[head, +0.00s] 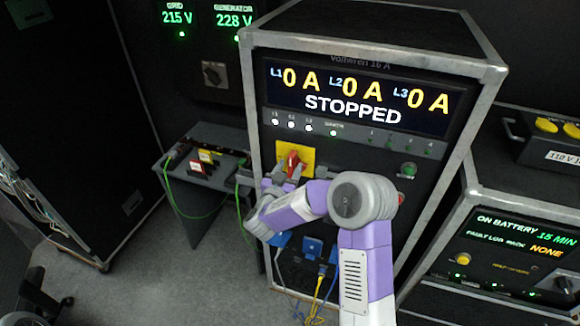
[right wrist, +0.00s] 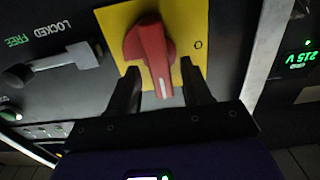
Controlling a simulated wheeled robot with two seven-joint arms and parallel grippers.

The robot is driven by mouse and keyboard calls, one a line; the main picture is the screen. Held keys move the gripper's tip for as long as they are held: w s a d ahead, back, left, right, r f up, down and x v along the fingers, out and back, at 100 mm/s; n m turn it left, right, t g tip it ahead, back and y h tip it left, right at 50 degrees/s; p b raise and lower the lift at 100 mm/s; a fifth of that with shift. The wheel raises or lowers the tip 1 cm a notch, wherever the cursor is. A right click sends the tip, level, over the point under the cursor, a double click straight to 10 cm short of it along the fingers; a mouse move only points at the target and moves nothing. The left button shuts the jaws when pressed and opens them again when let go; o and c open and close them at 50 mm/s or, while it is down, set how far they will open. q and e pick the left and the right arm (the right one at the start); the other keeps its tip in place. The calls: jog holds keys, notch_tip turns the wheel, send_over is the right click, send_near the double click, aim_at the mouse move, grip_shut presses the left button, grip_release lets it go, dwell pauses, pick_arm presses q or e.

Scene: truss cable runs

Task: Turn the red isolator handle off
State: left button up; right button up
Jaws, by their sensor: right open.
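The red isolator handle (head: 292,160) sits on a yellow plate (head: 307,155) on the front of the tall cabinet. In the right wrist view the red handle (right wrist: 150,50) has a white mark near its end, which points toward my gripper. The yellow plate (right wrist: 118,22) carries an "O" at its right side. My right gripper (head: 285,174) is open, with its dark fingers (right wrist: 160,72) on either side of the handle. Gaps show between fingers and handle in the wrist view; contact deeper in cannot be told. My left gripper is out of view.
The cabinet display (head: 355,95) reads STOPPED and 0 A on three lines. A grey lever (right wrist: 60,62) marked LOCKED and FREE is beside the plate. Blue connectors (head: 312,246) with cables sit below my right arm. A small table (head: 205,165) stands left.

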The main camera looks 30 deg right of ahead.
jog(key=shift+w+d, duration=0.3)
jog(key=shift+d, duration=0.05)
jog(key=shift+c, duration=0.5)
grip_shut()
